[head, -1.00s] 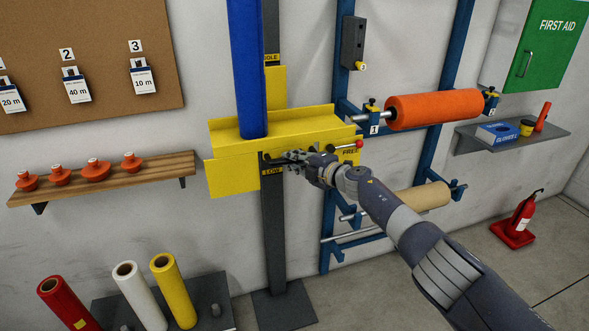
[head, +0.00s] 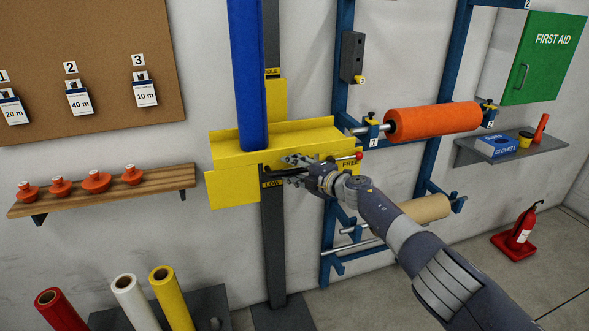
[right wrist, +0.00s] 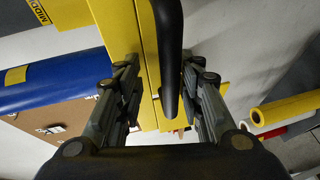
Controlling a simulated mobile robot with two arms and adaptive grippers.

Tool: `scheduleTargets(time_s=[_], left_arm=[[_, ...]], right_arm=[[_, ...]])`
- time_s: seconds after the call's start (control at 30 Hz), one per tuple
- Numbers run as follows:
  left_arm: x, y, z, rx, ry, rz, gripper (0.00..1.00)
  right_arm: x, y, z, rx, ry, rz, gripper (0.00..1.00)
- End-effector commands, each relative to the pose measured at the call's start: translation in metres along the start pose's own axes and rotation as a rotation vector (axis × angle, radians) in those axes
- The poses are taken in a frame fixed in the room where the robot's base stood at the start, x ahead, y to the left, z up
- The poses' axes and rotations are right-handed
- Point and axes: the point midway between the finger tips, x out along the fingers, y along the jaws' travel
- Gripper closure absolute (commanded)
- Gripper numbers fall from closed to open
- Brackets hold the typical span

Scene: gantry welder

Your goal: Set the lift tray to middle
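The yellow lift tray (head: 230,188) is on a dark upright post (head: 273,245), with its lower edge near the LOW label (head: 272,184). The MIDDLE label (head: 272,72) is higher on the post. A blue roll (head: 247,80) stands upright on the tray. My right gripper (head: 287,169) is at the tray's front. In the right wrist view, its fingers (right wrist: 165,105) are apart on either side of a black handle (right wrist: 169,55), with gaps visible. A red-knobbed lever (head: 357,156) sits by the FREE label (head: 350,163). My left gripper is not in view.
An orange roll (head: 432,120) and a tan roll (head: 425,208) hang on the blue rack at right, close to my right arm. A wooden shelf (head: 110,190) with orange parts is at left. Red, white and yellow rolls (head: 172,298) stand below it.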

Motion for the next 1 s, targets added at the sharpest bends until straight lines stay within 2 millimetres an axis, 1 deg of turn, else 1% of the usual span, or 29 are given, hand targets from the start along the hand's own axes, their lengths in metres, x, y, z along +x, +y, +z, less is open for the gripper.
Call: scheduleTargets(time_s=[0.07, 0.27, 0.37, 0.57, 0.77, 0.87, 1.0], left_arm=[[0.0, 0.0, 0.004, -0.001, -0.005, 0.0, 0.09], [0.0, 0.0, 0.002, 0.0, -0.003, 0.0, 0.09], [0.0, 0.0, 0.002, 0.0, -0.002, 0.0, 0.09], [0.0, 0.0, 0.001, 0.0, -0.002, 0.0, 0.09], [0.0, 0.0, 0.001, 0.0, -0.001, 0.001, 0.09], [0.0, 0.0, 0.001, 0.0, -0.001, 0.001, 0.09], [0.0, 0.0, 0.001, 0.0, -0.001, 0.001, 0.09]], right_arm=[[-0.001, -0.001, 0.001, -0.001, -0.001, -0.002, 0.65], [-0.007, 0.001, 0.005, -0.006, -0.006, -0.001, 0.65], [-0.014, 0.002, 0.006, -0.008, -0.008, -0.001, 0.65], [-0.028, -0.001, 0.003, -0.005, -0.002, -0.003, 0.65], [-0.049, 0.001, 0.003, -0.008, -0.003, -0.001, 0.65], [-0.06, -0.001, 0.001, -0.005, -0.001, -0.003, 0.65], [-0.079, 0.001, 0.002, -0.006, -0.001, -0.001, 0.65]])
